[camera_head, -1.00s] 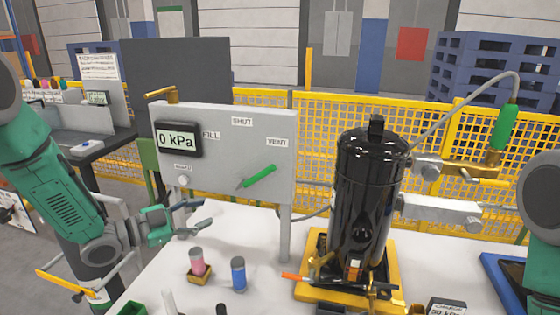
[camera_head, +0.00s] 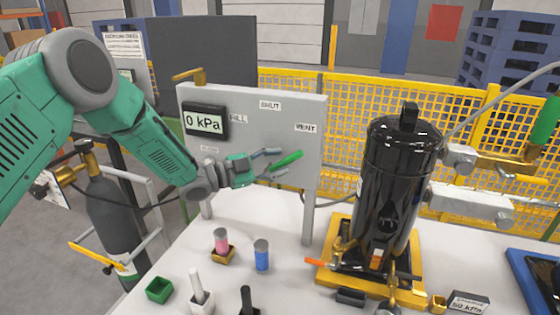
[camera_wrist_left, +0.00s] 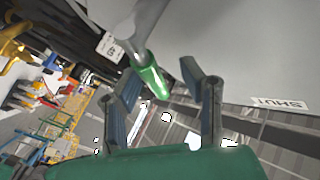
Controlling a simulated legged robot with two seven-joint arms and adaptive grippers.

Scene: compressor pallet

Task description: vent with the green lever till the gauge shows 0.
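The gauge (camera_head: 204,121) on the grey panel (camera_head: 240,115) reads 0 kPa. The green lever (camera_head: 288,160) slants up to the right on the panel, below the VENT label (camera_head: 306,128). My left gripper (camera_head: 272,163) is open beside the lever's left part, in front of the panel. In the left wrist view the lever's green handle (camera_wrist_left: 152,78) lies at the opening between the two spread fingers (camera_wrist_left: 163,94); I see no clear contact. The lever's pivot is hidden behind the gripper in the head view. My right gripper is out of view.
The black compressor (camera_head: 392,185) stands on a yellow pallet (camera_head: 325,275) right of the panel. A pink-topped cylinder (camera_head: 222,238), a blue cylinder (camera_head: 262,256) and a green box (camera_head: 159,290) stand on the white table (camera_head: 225,285). A yellow mesh fence is behind.

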